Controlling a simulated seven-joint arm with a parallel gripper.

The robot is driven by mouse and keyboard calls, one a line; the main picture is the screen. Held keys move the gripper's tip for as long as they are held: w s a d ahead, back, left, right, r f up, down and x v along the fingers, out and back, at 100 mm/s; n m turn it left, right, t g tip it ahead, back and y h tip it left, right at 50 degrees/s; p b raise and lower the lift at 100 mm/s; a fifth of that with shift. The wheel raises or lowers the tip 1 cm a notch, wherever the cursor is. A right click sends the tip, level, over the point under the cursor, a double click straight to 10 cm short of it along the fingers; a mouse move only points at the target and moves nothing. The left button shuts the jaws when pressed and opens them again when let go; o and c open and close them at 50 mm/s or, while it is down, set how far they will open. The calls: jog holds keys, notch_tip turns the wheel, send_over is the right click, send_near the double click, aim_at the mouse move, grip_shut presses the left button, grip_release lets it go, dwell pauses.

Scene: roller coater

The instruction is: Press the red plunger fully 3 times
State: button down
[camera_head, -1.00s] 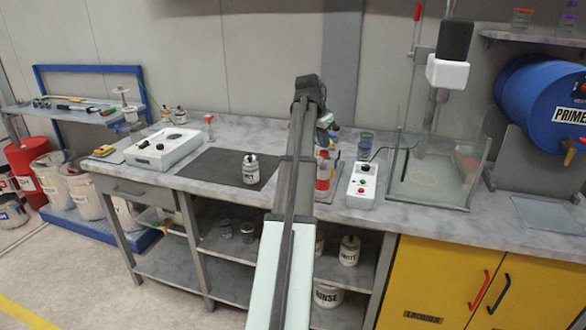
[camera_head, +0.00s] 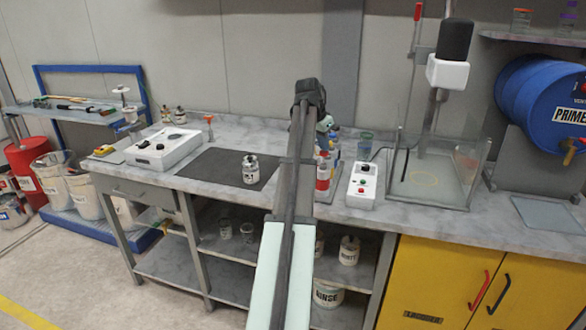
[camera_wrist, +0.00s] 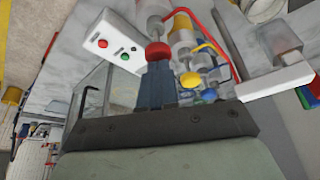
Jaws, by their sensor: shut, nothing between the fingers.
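The red plunger (camera_wrist: 158,51) shows in the wrist view as a rounded red top on a pale, partly see-through vessel. My gripper (camera_wrist: 157,68) has its dark fingers together, with nothing between them. Its fingertips are right at the red top and cover part of it. I cannot tell whether they touch it or how far it is pressed.
A white box (camera_head: 362,187) with red and green buttons stands right of my arm; it also shows in the wrist view (camera_wrist: 112,45). Several bottles crowd beside the gripper, including a red one (camera_head: 323,178). A jar (camera_head: 250,170) stands on the dark mat (camera_head: 215,169).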

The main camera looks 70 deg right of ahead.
jog(key=shift+f, duration=1.25)
jog(key=shift+r, duration=1.75)
jog(key=shift+f, duration=0.35)
